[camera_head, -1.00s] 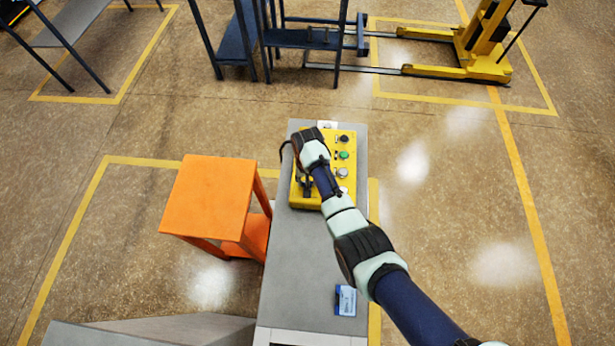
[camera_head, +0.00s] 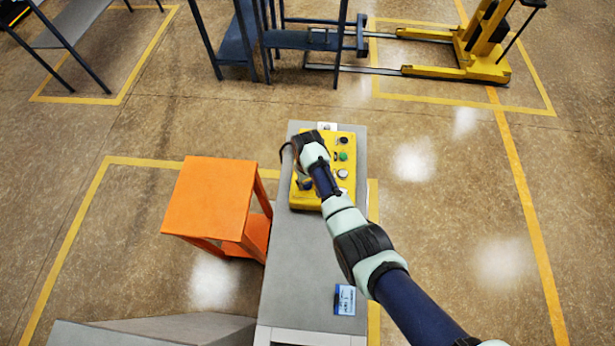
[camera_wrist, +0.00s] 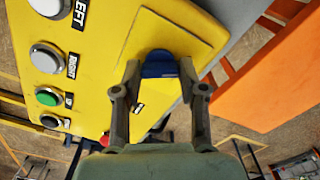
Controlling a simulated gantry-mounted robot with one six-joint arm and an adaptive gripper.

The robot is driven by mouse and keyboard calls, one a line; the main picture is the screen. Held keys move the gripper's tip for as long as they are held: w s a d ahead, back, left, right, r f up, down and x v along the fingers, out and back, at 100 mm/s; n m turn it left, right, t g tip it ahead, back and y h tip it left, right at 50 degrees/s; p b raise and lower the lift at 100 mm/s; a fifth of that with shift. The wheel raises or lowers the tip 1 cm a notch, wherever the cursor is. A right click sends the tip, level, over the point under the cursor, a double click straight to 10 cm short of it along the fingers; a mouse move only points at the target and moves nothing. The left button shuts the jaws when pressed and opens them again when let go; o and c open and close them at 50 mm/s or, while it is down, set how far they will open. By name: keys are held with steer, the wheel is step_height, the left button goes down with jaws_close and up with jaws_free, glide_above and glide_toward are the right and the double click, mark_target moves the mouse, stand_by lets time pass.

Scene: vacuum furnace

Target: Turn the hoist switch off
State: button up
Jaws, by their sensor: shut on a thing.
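The yellow control box (camera_head: 308,199) lies on the grey bench, partly covered by my arm in the head view. The wrist view shows its yellow face (camera_wrist: 108,30) close up. The hoist switch appears there as a blue knob (camera_wrist: 159,66) on a yellow plate. My gripper (camera_wrist: 160,78) has one finger on each side of the knob and is shut on it. In the head view my gripper (camera_head: 306,182) is over the left side of the box, mostly hidden by my wrist. The switch's on and off marks cannot be read.
An orange stool (camera_head: 211,196) stands left of the grey bench (camera_head: 300,270). A blue-white card (camera_head: 345,300) lies on the bench. A yellow pallet truck (camera_head: 480,50) stands behind.

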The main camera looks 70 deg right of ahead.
steer(key=o, duration=1.1)
steer(key=shift+o, duration=0.2)
step_height(320, 180, up, 12)
